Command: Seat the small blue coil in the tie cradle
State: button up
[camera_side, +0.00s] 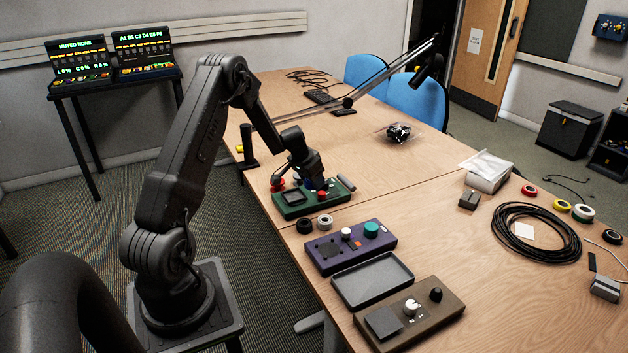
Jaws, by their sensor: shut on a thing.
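My gripper (310,180) points down, low over the green box at the near left part of the wooden table. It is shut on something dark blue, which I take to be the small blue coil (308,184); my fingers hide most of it. The green box (312,205) has red knobs and a dark panel on top. I cannot make out the tie cradle for certain, and I cannot tell whether the coil touches the box.
A purple box (328,258), a grey tray (345,287) and a brown box (450,306) stand in the foreground. Two small rolls (315,224) lie beside the green box. A black cable coil (505,240) lies at right.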

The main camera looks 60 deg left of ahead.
jog(key=d+n, duration=0.2)
jog(key=d, duration=0.9)
jog(key=n+y, duration=0.2)
send_over(331, 246)
jog(key=s, duration=0.1)
jog(key=shift+d+f+g, duration=0.4)
jog(key=shift+d+f, duration=0.05)
jog(key=shift+f, duration=0.1)
jog(key=shift+s+f+n, duration=0.1)
jog(key=shift+f+n, duration=0.2)
jog(key=shift+f, duration=1.1)
jog(key=shift+f, duration=0.6)
jog(key=shift+f, duration=0.65)
jog(key=shift+f, duration=0.2)
jog(key=shift+f, duration=0.35)
